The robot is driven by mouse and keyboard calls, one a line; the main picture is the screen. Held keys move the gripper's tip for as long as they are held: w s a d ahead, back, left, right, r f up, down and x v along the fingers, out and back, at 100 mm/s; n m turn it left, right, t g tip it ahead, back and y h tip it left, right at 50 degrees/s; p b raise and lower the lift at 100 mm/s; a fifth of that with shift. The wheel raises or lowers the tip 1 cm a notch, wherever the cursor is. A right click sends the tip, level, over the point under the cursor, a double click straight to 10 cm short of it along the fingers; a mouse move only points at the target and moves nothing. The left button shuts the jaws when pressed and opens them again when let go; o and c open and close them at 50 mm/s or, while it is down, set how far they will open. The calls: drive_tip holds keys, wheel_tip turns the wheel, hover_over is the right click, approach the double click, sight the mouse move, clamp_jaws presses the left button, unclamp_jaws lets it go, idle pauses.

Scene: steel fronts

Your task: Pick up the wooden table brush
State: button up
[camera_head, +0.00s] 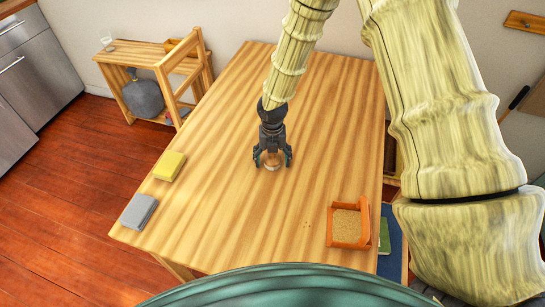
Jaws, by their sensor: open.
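My gripper (272,158) points down over the middle of the wooden table (225,210), with its dark fingers apart. A small round, pale brownish thing (271,162) shows between the fingers. It is mostly hidden by them, and I cannot tell whether it is the wooden table brush or whether the fingers touch it. No other thing on the table clearly looks like a brush.
An orange tray (346,242) with a tan inside lies near the right edge, with crumbs (305,224) beside it. A yellow block (169,166) and a grey block (139,212) lie at the left edge. A wooden shelf (135,52) stands behind left.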

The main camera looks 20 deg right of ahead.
drive_tip(key=shift+s, duration=0.2)
drive_tip(key=shift+w, duration=0.1)
drive_tip(key=c, duration=1.2)
drive_tip(key=shift+r, duration=0.1)
drive_tip(key=shift+r, duration=0.5)
drive_tip(key=shift+s+a+r+b, duration=0.1)
drive_tip(key=shift+s+r+b, duration=0.1)
drive_tip(key=shift+r+b, duration=0.3)
drive_tip(key=shift+s+r+b, duration=0.2)
drive_tip(key=shift+r, duration=0.45)
drive_tip(key=s+a+b, duration=0.1)
drive_tip(key=s, duration=0.4)
drive_tip(key=s+r+b, duration=0.1)
drive_tip(key=s, duration=0.4)
drive_tip(key=s+a+b, duration=0.1)
drive_tip(key=s, duration=0.4)
drive_tip(key=shift+a+r, duration=0.3)
